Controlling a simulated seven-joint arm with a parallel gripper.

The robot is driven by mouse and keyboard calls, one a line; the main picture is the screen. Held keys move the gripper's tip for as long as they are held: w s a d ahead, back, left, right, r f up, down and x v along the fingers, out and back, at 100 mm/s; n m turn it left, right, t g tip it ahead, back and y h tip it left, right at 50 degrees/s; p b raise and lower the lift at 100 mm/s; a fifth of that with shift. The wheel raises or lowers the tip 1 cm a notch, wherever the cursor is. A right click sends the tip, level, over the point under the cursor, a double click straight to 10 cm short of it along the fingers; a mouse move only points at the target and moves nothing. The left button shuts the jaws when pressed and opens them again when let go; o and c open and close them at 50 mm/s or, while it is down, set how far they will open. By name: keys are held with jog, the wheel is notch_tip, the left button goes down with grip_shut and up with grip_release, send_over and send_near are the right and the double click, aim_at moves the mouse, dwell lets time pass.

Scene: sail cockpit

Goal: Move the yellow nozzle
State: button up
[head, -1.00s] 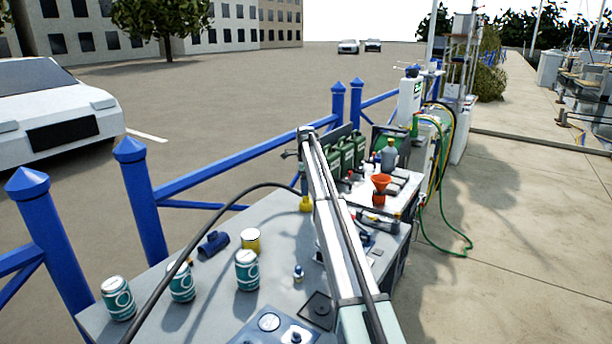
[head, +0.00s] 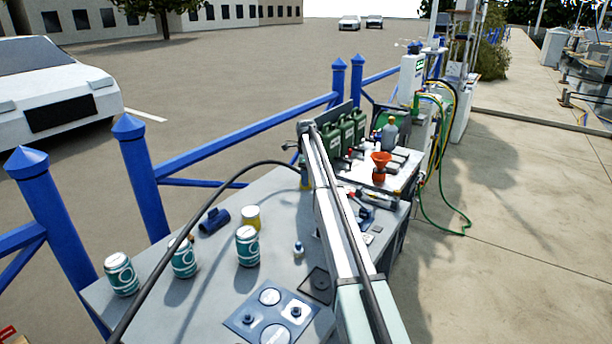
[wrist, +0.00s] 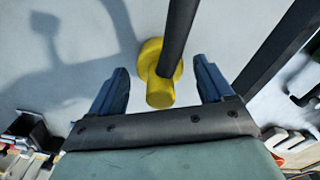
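The yellow nozzle (wrist: 159,72) shows in the wrist view as a round yellow flange with a short stub, and a dark tube crosses over it. It lies between the two blue fingers of my gripper (wrist: 161,85), with a gap on each side. My gripper is open and touches neither side that I can see. In the head view my arm covers most of the gripper and the nozzle, near the back edge of the grey table (head: 180,285).
Green jerrycans (head: 345,133) and an orange funnel (head: 380,166) stand beyond. A blue railing (head: 240,135) runs behind the table. A dark hose crosses the table's left part.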

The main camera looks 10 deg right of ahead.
jog(key=c, duration=1)
jog(key=shift+s+a, duration=7.05)
jog(key=o, duration=1.2)
jog(key=shift+r, duration=0.1)
notch_tip(320, 180, up, 14)
jog(key=shift+f, duration=0.2)
